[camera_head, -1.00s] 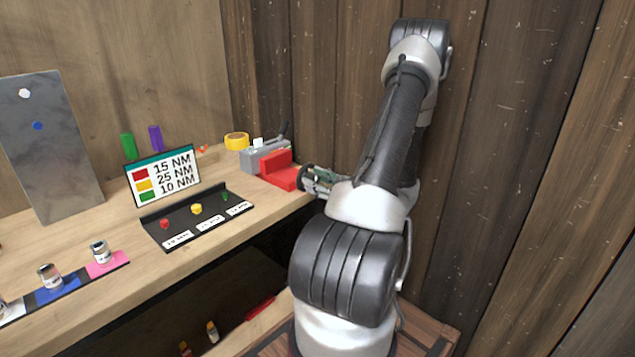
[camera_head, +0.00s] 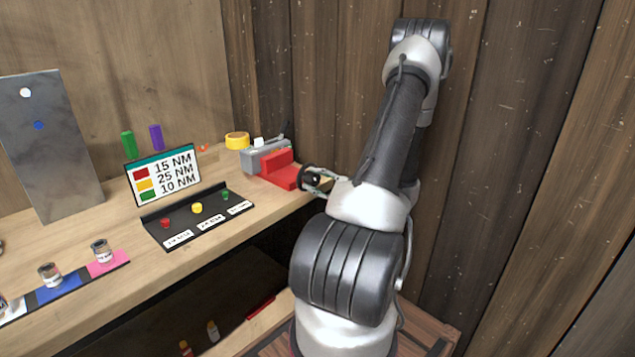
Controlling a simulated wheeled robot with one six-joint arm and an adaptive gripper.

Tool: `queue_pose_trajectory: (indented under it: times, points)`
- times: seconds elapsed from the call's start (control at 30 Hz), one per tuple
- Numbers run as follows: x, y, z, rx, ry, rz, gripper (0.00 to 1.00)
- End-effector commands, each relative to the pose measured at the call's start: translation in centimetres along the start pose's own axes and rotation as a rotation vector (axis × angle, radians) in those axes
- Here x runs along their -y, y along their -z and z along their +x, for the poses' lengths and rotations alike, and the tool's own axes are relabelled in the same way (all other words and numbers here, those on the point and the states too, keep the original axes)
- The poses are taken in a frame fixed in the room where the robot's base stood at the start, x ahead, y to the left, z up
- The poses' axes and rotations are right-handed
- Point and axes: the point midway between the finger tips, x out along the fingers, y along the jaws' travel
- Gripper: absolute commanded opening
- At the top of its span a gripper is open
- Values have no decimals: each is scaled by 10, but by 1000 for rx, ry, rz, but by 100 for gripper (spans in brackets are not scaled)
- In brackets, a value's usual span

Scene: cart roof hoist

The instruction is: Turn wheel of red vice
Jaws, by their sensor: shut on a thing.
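The red vice (camera_head: 282,172) sits at the far right end of the wooden bench, beside a grey block-like part. Its dark wheel (camera_head: 312,178) is at the vice's right side, facing my arm. My gripper (camera_head: 317,180) is at the wheel, with its fingers shut on it. The arm comes in from the right and hides the far side of the gripper. The wheel is small in view, and its turn angle cannot be told.
A yellow roll (camera_head: 237,141) stands behind the vice. A black tray (camera_head: 195,215) with small coloured pieces and a sign (camera_head: 163,176) stand left on the bench (camera_head: 110,215). Small jars stand near the front edge. A wooden wall (camera_head: 500,180) is close on the right.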

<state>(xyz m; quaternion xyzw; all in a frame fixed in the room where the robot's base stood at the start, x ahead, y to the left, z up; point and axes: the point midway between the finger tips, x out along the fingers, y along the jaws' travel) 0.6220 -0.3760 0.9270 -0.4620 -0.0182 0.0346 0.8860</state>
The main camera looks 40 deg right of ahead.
Motion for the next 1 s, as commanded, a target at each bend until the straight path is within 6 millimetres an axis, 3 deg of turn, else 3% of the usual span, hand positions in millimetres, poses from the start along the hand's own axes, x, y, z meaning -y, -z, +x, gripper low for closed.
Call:
queue_pose_trajectory:
  times: [0.43,0.47,0.57,0.87,1.0]
  points:
    - [-1,0,0,-1,-3,-9,13]
    - [-1,0,0,-1,-3,-9,38]
    - [-1,0,0,-1,-2,-9,57]
    - [0,0,0,0,-1,-9,58]
    - [0,1,-9,-4,1,-9,58]
